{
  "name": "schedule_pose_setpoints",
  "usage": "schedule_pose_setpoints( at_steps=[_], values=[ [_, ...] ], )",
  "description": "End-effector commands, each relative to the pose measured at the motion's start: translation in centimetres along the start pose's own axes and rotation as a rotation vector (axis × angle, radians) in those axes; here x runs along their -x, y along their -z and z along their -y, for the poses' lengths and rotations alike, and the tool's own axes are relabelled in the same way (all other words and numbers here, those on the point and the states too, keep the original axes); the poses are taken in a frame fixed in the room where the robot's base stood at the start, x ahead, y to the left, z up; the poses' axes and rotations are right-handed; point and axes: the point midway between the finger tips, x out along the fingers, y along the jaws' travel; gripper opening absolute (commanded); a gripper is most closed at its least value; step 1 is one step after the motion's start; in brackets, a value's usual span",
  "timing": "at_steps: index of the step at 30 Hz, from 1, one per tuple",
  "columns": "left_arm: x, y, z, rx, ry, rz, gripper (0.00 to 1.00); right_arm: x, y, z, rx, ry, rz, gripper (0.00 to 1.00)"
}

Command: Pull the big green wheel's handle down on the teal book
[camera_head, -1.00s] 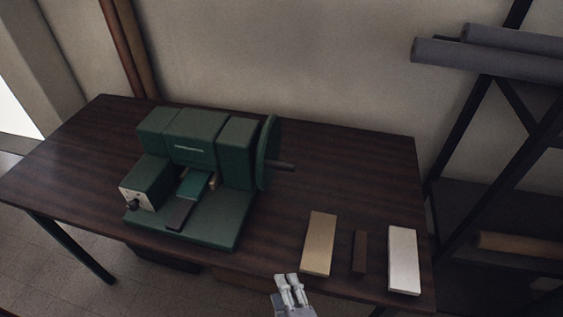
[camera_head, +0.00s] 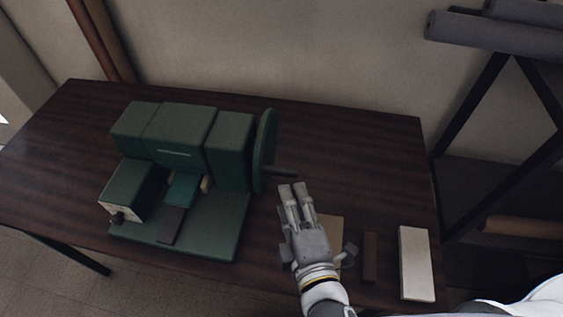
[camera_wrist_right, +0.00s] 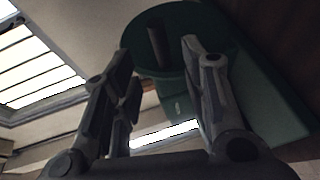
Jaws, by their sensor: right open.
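The green machine (camera_head: 178,135) stands on the dark wooden table. Its big green wheel (camera_head: 264,150) is on its right side, with a dark handle (camera_head: 283,174) sticking out to the right. The teal book (camera_head: 184,187) lies in the machine below its head. My right gripper (camera_head: 291,187) is just below and right of the handle in the head view, and it does not hold it. In the right wrist view my right gripper (camera_wrist_right: 158,50) is open, with the wheel (camera_wrist_right: 190,35) ahead and the handle (camera_wrist_right: 158,44) showing between the fingers. My left gripper is not in view.
A tan block (camera_head: 332,230), partly hidden by my right gripper, a brown block (camera_head: 371,256) and a white block (camera_head: 416,262) lie on the table's (camera_head: 330,125) right part. Grey rolls (camera_head: 490,33) on a rack stand beyond its right end. The table's back right is clear.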

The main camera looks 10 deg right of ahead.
Motion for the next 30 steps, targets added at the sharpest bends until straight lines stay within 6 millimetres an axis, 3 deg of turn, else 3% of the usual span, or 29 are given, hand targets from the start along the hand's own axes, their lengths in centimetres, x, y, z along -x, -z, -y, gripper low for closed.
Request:
schedule_pose_setpoints(
  at_steps=[6, 9, 20, 30],
  values=[
    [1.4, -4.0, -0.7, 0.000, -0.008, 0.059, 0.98, -3.3, 0.0, -0.3, 0.000, -0.004, 0.000, 0.41],
    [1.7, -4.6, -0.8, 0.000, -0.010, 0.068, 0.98, -4.9, -0.1, -0.2, 0.001, -0.002, 0.001, 0.41],
    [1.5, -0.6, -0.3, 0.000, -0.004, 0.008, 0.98, -9.0, -0.1, 0.0, -0.002, 0.001, 0.001, 0.41],
    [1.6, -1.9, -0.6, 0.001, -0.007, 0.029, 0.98, -9.4, -0.1, 0.0, -0.001, 0.002, 0.001, 0.41]
  ],
)
